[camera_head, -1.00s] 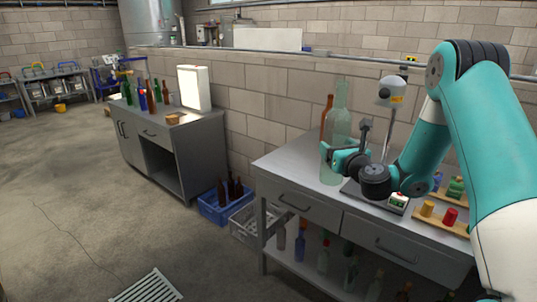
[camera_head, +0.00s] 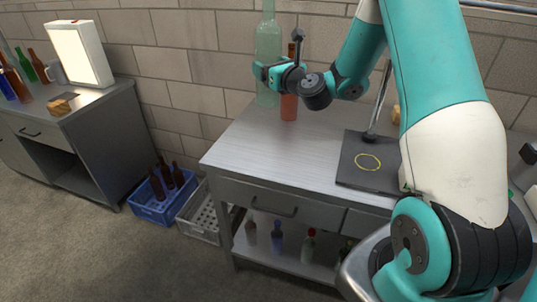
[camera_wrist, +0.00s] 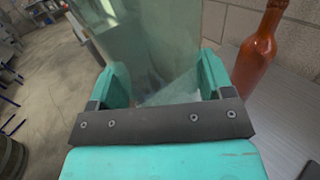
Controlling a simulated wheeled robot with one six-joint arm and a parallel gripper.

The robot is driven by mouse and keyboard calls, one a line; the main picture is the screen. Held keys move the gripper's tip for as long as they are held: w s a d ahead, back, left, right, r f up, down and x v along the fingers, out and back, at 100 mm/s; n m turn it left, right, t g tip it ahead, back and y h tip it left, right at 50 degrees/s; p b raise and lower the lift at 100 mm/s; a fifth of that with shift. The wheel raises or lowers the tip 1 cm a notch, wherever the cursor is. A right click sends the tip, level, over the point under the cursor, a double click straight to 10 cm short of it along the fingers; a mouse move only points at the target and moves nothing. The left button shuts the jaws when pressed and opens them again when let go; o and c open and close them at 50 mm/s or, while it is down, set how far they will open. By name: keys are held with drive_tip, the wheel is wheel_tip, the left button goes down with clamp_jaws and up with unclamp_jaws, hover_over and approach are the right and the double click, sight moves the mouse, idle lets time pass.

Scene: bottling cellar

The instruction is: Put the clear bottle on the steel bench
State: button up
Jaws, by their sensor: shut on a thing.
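The clear bottle (camera_head: 268,40), pale and see-through with a green tint, stands upright in my gripper (camera_head: 267,76). In the wrist view the jaws (camera_wrist: 156,84) close around the clear bottle (camera_wrist: 150,40) from both sides. Its base is near the back left edge of the near steel bench (camera_head: 275,150); I cannot tell whether it touches the top. An orange-brown bottle (camera_head: 289,106) stands on that bench just to its right, apart from it in the wrist view (camera_wrist: 257,55).
The front left benchtop is clear. A dark stand plate with a yellow ring (camera_head: 367,162) lies to the right. A blue crate (camera_head: 153,207) and a grey crate (camera_head: 205,220) sit on the floor. Another bench (camera_head: 85,105) at left holds bottles and a light panel (camera_head: 80,52).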

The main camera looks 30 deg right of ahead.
wheel_tip(320, 180, down, 18)
drive_tip(key=b, duration=1.2)
drive_tip(key=shift+d+f+b, duration=0.2)
drive_tip(key=shift+d+b, duration=0.2)
drive_tip(key=shift+s, duration=0.1)
drive_tip(key=shift+f, duration=0.15)
drive_tip(key=o, duration=1.1)
drive_tip(key=shift+f, duration=0.1)
